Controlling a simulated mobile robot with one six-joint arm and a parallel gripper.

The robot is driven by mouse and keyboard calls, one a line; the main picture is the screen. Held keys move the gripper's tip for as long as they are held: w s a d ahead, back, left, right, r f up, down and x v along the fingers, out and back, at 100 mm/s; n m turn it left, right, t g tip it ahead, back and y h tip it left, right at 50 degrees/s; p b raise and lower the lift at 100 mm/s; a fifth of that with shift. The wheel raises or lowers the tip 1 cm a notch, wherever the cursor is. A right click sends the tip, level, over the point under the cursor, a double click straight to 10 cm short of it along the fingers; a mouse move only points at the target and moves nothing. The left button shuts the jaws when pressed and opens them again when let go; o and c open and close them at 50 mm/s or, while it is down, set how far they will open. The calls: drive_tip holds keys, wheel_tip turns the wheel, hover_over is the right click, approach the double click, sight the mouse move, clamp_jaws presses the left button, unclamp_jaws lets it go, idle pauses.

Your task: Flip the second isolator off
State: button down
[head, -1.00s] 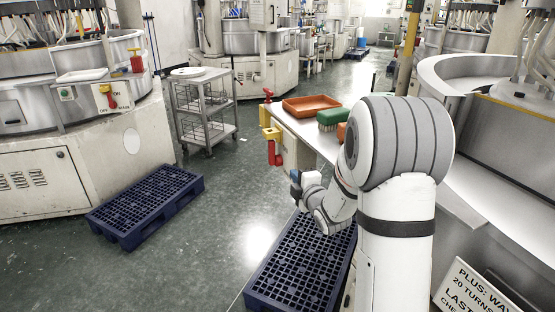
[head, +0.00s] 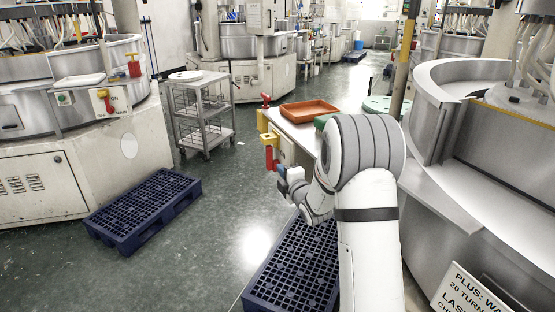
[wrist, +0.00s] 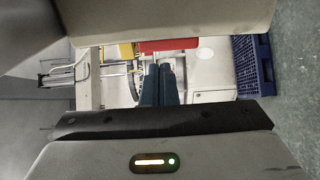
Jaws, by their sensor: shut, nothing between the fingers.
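An isolator with a yellow mount (head: 268,139) and a red handle (head: 270,158) hanging down is on the end of the bench, left of my arm. In the wrist view its red handle (wrist: 168,44) lies across the top, partly hidden by my grey housing, with yellow (wrist: 125,50) to its left. My gripper (head: 281,172) is shut and empty, its blue fingertips close to the handle's lower end; contact cannot be told. In the wrist view the fingers (wrist: 158,68) point at the red handle. Another red handle (head: 265,100) stands upright on the bench corner, with yellow below it.
An orange tray (head: 309,111) and a partly hidden green brush (head: 322,121) lie on the bench. A blue pallet (head: 290,270) is below my arm, another (head: 145,208) at left. A wire trolley (head: 202,110) stands behind. The floor between is clear.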

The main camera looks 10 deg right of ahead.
sight(270, 156)
drive_tip(key=p+x, duration=0.1)
drive_tip(key=x, duration=0.6)
